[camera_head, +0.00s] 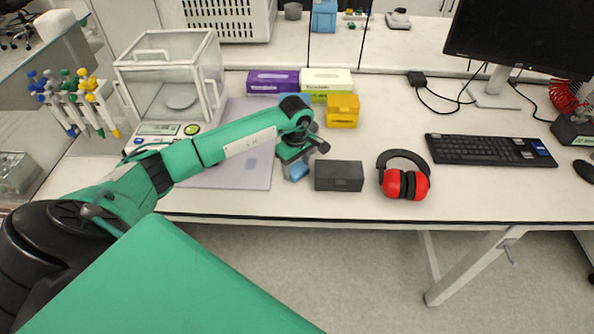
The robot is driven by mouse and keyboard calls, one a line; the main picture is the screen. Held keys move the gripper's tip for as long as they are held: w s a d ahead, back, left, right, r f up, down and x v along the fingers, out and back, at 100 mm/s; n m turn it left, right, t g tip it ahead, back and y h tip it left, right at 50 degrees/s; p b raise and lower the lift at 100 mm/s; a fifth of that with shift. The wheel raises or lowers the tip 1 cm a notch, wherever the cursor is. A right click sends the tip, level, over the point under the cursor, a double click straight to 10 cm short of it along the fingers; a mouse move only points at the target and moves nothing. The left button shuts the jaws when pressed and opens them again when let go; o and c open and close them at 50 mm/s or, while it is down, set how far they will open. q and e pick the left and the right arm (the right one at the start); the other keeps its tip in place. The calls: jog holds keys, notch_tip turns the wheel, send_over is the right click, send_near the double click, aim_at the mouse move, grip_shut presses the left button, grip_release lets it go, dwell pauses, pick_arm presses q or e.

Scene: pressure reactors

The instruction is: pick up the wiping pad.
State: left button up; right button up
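A small blue block (298,172), which looks like the wiping pad, is on the white bench near its front edge, just left of a dark grey box. My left arm reaches in from the left, and my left gripper (294,160) points down right at the blue block. The wrist hides much of the gripper and part of the block. I cannot tell whether the fingers are closed on the block or only beside it. My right gripper is not in view.
The dark grey box (339,176) stands close right of the gripper, with red ear defenders (404,181) beyond it. A yellow box (342,110) and glove boxes (272,82) stand behind. A glass-sided balance (170,75) is at left. Bench between ear defenders and keyboard (487,150) is narrow.

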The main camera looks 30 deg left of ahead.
aim_at(296, 167)
pick_arm(q)
jog(key=c, duration=0.5)
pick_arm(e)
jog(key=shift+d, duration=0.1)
pick_arm(q)
jog(key=shift+r, duration=0.1)
